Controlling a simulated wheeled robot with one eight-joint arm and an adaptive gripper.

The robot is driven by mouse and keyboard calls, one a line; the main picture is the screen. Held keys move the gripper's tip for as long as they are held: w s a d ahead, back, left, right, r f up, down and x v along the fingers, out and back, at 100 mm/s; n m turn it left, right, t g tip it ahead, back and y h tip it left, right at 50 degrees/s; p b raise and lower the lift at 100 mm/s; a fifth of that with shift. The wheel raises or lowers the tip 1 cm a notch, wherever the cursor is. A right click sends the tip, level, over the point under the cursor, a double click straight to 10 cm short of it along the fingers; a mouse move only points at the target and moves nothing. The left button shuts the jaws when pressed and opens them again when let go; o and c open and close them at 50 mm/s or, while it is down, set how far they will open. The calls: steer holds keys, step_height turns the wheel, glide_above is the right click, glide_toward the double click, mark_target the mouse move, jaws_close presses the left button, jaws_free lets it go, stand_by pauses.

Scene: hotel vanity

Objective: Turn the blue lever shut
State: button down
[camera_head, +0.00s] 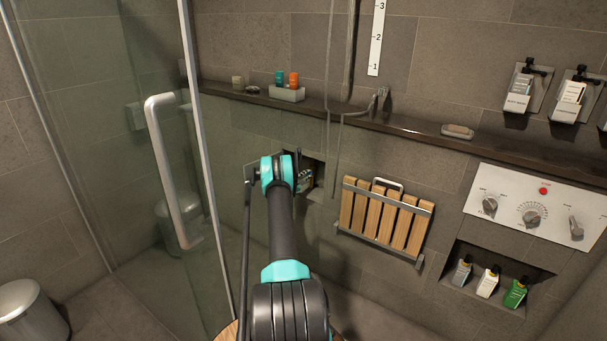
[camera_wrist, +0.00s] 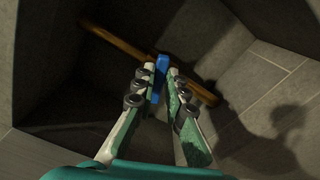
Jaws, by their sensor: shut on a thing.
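The blue lever (camera_wrist: 161,66) is in the middle of the wrist view, on a brown, copper-coloured pipe (camera_wrist: 112,38) that runs slantwise from upper left to lower right. The lever lies across the pipe's line, at a steep angle to it. My gripper (camera_wrist: 160,78) has its two green-and-grey fingers on either side of the lever and is shut on it. In the head view my arm reaches to a dark recess (camera_head: 318,172) in the wall. The lever and pipe are not visible there.
A glass door with a handle (camera_head: 172,170) stands left of my arm. A folded wooden seat (camera_head: 386,216) is on the wall to the right, near a white control panel (camera_head: 540,206). A ledge (camera_head: 420,131) runs above the recess. Grey walls surround the pipe closely.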

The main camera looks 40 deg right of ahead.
steer(key=shift+w+a+m, duration=0.1)
steer(key=shift+w+m, duration=0.1)
steer(key=shift+m, duration=1.9)
steer(key=c, duration=1.6)
jaws_free()
steer(key=shift+a+r, duration=0.1)
steer(key=shift+c, duration=0.2)
steer(key=shift+o, duration=0.4)
steer(key=v, duration=1.2)
steer(key=shift+s, duration=0.15)
